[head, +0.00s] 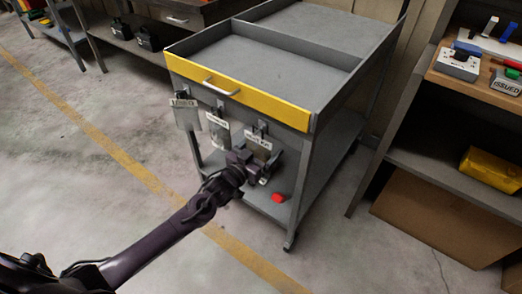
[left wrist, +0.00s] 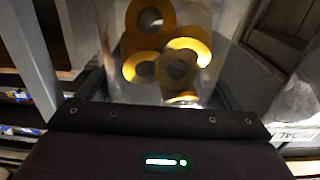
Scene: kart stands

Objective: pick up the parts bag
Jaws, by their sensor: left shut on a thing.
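The parts bag (head: 259,148) is the rightmost of three clear bags with white labels at the front of the grey cart. In the left wrist view the clear bag (left wrist: 165,45) fills the space just ahead of my gripper, with several yellow rings inside. My left gripper (head: 262,163) is shut on the bag's lower part, below its label. The bag is upright, its top by a hook on the cart; I cannot tell whether it still hangs there. My right gripper is not in view.
Two other labelled bags, left (head: 186,114) and middle (head: 218,129), hang beside it. The cart has a yellow front edge (head: 240,92) and a lower shelf with a red item (head: 278,197). A shelf unit with a yellow package (head: 490,169) stands right. Floor at left is clear.

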